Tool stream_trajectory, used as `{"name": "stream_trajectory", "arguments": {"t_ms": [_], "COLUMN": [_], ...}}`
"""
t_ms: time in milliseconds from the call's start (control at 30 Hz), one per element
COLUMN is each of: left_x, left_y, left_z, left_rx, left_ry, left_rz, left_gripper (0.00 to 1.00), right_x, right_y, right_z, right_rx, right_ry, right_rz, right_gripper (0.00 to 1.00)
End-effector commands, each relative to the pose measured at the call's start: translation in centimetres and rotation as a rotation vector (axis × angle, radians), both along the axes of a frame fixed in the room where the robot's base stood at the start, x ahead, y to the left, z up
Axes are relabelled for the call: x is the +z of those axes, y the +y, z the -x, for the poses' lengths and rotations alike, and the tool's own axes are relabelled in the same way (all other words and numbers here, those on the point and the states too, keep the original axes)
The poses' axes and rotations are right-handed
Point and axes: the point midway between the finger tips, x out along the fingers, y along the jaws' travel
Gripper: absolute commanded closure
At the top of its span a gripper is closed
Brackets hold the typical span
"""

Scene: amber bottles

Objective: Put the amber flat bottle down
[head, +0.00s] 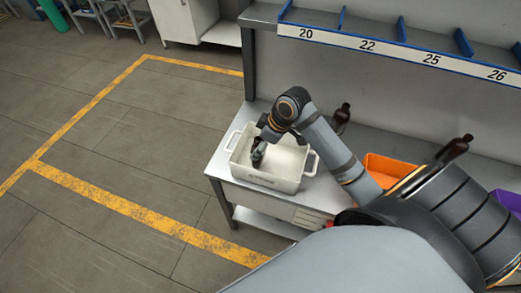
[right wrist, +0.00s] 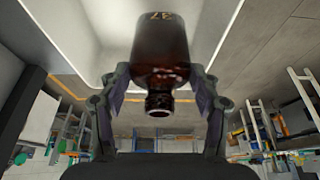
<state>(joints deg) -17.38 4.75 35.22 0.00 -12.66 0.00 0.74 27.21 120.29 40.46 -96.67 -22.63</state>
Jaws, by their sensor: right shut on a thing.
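The amber flat bottle (head: 258,153) is dark brown and sits within the outline of the white crate (head: 283,181), at its left part. My right gripper (head: 264,140) is shut on it. In the right wrist view the bottle (right wrist: 161,48) is between the two fingers of the gripper (right wrist: 162,92), its open neck towards the camera and a number printed on its body. Whether its base touches the crate floor I cannot tell. My left gripper is not in view.
The crate stands on the left end of a grey bench (head: 222,158). A dark bottle (head: 342,117) stands behind my arm, another (head: 454,149) further right. An orange bin (head: 388,167) and a purple bin (head: 510,202) are to the right. A numbered shelf (head: 400,52) hangs above.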

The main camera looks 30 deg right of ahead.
Motion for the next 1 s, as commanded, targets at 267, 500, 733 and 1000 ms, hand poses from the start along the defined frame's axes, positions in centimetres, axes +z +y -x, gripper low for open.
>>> {"name": "stream_trajectory", "arguments": {"t_ms": [267,500,733,1000], "left_x": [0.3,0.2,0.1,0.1], "left_y": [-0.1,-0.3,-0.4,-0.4], "left_z": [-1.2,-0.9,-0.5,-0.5], "left_rx": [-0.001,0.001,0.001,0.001], "left_ry": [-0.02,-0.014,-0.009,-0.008], "left_rz": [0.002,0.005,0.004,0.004], "left_gripper": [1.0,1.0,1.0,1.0], "right_x": [-3.5,-3.6,-3.6,-3.6], "right_y": [0.0,0.0,0.0,0.0], "right_z": [0.1,0.1,0.1,0.1], "right_rx": [0.0,-0.001,-0.001,0.0], "right_ry": [0.002,0.002,0.002,0.002], "right_rz": [-0.001,0.0,0.0,0.001], "right_gripper": [0.73,0.73,0.14,0.14]}}
